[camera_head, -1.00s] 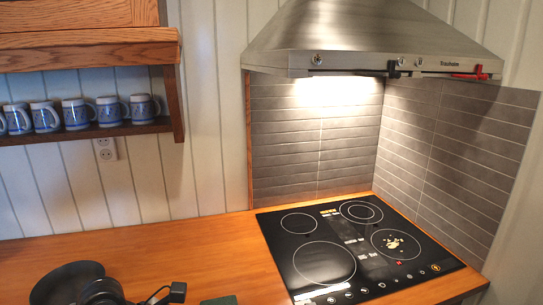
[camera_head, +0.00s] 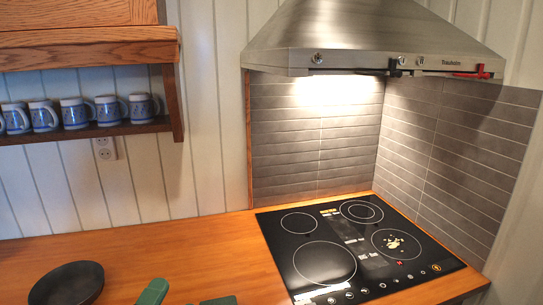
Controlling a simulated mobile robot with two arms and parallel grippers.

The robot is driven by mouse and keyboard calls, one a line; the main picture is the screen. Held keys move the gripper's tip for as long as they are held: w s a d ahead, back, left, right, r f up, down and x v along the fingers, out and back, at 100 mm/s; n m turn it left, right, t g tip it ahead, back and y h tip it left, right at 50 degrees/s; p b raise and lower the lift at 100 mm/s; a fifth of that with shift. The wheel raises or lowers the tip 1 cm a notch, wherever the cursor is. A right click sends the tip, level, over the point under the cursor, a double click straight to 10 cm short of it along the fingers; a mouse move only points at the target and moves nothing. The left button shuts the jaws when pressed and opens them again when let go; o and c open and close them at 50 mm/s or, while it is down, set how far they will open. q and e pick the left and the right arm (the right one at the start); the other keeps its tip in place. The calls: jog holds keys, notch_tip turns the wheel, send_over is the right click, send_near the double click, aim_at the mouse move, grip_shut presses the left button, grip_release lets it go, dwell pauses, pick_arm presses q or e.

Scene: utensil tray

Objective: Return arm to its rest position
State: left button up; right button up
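Neither of my grippers shows in the head view now. A dark round pan (camera_head: 68,284) lies on the wooden counter (camera_head: 130,255) at the lower left, cut off by the bottom edge. To its right is a green object (camera_head: 153,292), also cut off at the bottom. A second dark green object (camera_head: 220,300) shows only its top edge further right. I cannot tell what the green objects are.
A black cooktop (camera_head: 325,262) is set in the counter at the right, under a steel range hood (camera_head: 380,40). Several blue and white mugs (camera_head: 75,112) stand on a wall shelf (camera_head: 95,132) at the left. The counter behind the pan is clear.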

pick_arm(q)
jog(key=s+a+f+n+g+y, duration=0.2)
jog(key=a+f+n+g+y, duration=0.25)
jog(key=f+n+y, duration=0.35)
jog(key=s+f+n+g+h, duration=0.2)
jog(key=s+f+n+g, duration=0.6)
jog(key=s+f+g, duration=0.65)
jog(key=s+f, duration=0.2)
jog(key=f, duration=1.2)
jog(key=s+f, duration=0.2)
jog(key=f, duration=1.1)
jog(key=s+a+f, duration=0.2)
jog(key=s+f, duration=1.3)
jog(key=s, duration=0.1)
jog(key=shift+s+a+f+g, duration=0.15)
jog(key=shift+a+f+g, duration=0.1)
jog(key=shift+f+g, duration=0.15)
